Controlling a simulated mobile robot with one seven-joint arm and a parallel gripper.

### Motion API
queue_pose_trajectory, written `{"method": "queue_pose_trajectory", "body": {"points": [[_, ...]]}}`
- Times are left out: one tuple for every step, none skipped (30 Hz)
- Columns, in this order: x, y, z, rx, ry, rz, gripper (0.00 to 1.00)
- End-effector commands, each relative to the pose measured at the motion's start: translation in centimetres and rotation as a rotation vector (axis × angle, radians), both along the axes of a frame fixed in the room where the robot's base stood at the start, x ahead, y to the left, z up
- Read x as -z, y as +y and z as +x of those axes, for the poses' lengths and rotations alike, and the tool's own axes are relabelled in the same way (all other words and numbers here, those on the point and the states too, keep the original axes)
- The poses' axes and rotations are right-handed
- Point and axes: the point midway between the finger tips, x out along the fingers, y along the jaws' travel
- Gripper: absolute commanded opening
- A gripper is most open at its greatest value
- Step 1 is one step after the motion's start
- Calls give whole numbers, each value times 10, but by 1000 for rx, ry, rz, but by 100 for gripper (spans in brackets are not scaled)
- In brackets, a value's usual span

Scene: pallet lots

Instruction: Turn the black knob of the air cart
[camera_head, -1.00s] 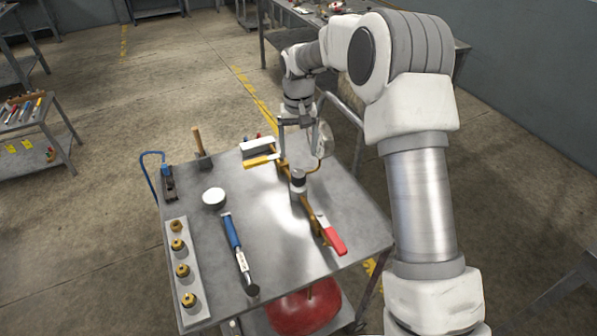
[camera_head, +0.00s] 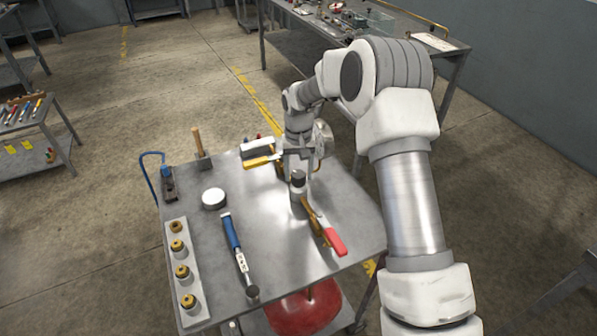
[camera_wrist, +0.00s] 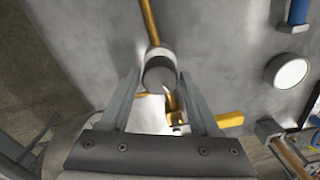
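The black knob (camera_head: 298,176) is a short dark cylinder on a pale round body on top of the grey metal cart (camera_head: 265,265). A brass pipe runs from this body toward a red-handled lever (camera_head: 334,241). My gripper (camera_head: 297,165) is at the knob's far side in the head view and partly hides what lies behind. In the wrist view the knob (camera_wrist: 160,76) shows its round dark end between my two fingertips. The fingers are open, with a visible gap at each side of the knob.
A yellow handle (camera_head: 257,162) lies close by my gripper. A round gauge (camera_head: 323,139) is right beside my wrist. A white round can (camera_head: 213,197), a blue-handled tool (camera_head: 231,233) and a strip with several brass fittings (camera_head: 181,271) are on the cart's left. A red tank (camera_head: 303,309) sits below.

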Motion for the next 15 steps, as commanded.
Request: {"method": "queue_pose_trajectory", "body": {"points": [[0, 0, 0, 0, 0, 0, 52], [0, 0, 0, 0, 0, 0, 46], [0, 0, 0, 0, 0, 0, 39], [0, 0, 0, 0, 0, 0, 34], [0, 0, 0, 0, 0, 0, 28], [0, 0, 0, 0, 0, 0, 21], [0, 0, 0, 0, 0, 0, 16], [0, 0, 0, 0, 0, 0, 10], [0, 0, 0, 0, 0, 0, 3], [0, 0, 0, 0, 0, 0, 0], [0, 0, 0, 0, 0, 0, 0], [0, 0, 0, 4, 0, 0, 0], [0, 0, 0, 10, 0, 0, 0], [0, 0, 0, 20, 0, -1, 0], [1, 0, 0, 40, -1, -2, 0]]}}
